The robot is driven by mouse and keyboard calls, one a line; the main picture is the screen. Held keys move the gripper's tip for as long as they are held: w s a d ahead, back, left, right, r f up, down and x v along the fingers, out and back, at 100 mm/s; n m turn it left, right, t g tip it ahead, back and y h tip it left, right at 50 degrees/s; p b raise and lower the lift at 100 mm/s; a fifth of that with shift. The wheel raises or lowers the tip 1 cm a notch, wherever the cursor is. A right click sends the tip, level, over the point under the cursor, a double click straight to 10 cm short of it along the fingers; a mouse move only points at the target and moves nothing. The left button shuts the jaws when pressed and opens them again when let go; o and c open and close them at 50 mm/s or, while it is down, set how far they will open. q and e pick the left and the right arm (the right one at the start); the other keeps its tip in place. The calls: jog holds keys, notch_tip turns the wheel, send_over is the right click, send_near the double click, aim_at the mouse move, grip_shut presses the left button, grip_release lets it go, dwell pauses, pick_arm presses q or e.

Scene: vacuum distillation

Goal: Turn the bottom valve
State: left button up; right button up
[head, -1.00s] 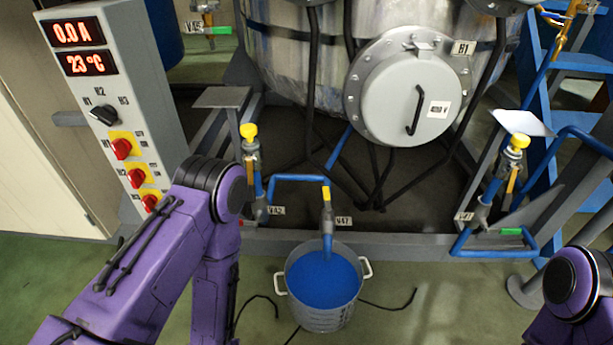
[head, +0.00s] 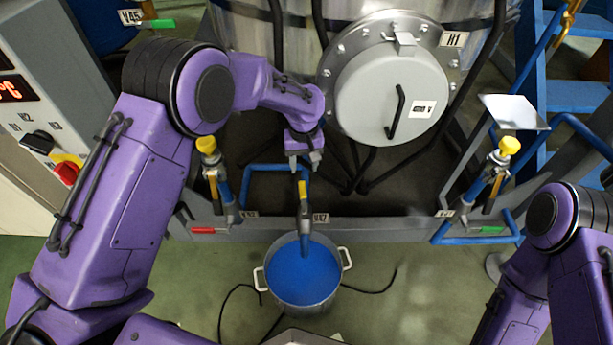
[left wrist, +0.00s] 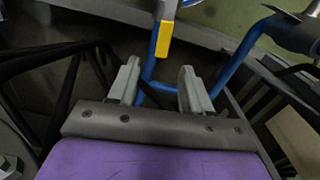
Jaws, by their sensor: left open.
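The valve labelled V47 (head: 304,212) has a small yellow handle (head: 302,190) pointing up and sits on the blue pipe above the bucket. I take it for the bottom valve. My left gripper (head: 305,162) points down just above and behind the yellow handle, apart from it. In the left wrist view my left gripper (left wrist: 160,88) has its two grey fingers spread with nothing between them. The yellow handle (left wrist: 164,40) shows beyond the fingertips there. My right arm shows at the right edge of the head view, but its gripper is out of frame.
A metal bucket (head: 302,295) of blue liquid stands on the green floor below the valve. Yellow-capped valves (head: 206,146) stand left and right (head: 508,146). The tank hatch (head: 390,90) is behind, the control panel (head: 50,110) at left. A frame beam (head: 380,229) crosses behind.

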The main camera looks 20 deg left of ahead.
aim_at(302, 188)
pick_arm(q)
jog(key=f, duration=0.2)
jog(key=f+b, duration=0.1)
jog(key=f, duration=0.2)
jog(key=f+b, duration=0.1)
jog(key=f, duration=0.2)
jog(key=shift+s+a, duration=0.2)
jog(key=shift+a, duration=0.05)
jog(key=shift+f+b, duration=0.3)
jog(key=shift+f, duration=0.15)
jog(key=shift+c, duration=0.3)
grip_shut()
